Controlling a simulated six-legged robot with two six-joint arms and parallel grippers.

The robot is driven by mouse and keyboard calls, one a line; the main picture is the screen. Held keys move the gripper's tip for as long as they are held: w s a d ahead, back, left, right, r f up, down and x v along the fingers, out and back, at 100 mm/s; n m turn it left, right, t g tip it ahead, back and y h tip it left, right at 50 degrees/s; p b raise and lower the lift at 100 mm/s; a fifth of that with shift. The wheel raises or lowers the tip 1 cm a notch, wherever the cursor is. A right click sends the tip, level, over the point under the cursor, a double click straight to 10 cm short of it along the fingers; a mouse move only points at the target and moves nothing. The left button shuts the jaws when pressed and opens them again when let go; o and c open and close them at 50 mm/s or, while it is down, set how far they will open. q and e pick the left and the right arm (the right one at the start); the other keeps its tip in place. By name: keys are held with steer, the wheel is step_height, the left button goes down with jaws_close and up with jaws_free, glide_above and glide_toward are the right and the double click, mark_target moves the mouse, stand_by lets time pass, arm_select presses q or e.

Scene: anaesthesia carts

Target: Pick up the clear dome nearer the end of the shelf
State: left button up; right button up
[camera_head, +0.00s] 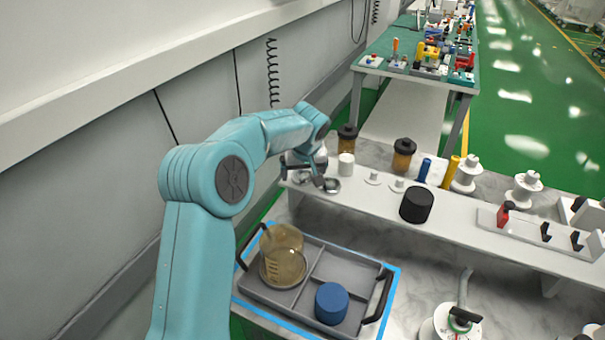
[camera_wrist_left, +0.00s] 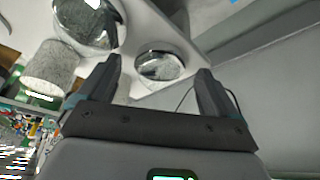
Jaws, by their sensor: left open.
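Two clear, shiny domes stand on the white shelf (camera_head: 380,203). In the left wrist view the dome nearer the shelf's end (camera_wrist_left: 158,66) shows between my open left fingers, and the other dome (camera_wrist_left: 88,22) lies past them at upper left. In the head view one dome (camera_head: 332,185) shows just right of my left gripper (camera_head: 303,180); the nearer-end dome is mostly hidden by the gripper. The left gripper (camera_wrist_left: 158,78) is open and empty, with its fingers on either side of the dome in the picture. Whether they touch it I cannot tell. My right gripper is not in view.
A white cylinder (camera_head: 346,165) and dark-lidded amber jars (camera_head: 403,154) stand close behind the domes. A black cylinder (camera_head: 416,205) is farther right. Below the shelf a grey tray (camera_head: 318,266) holds an amber beaker (camera_head: 284,262) and a blue cylinder (camera_head: 331,302). The wall (camera_head: 200,110) is at left.

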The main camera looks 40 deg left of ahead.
arm_select(q)
steer(key=shift+w+a+f, duration=0.1)
steer(key=shift+w+f, duration=0.05)
steer(key=shift+f, duration=0.25)
steer(key=shift+r, duration=0.1)
steer(key=shift+c, duration=0.8)
steer(key=c, duration=1)
steer(key=shift+r, duration=0.1)
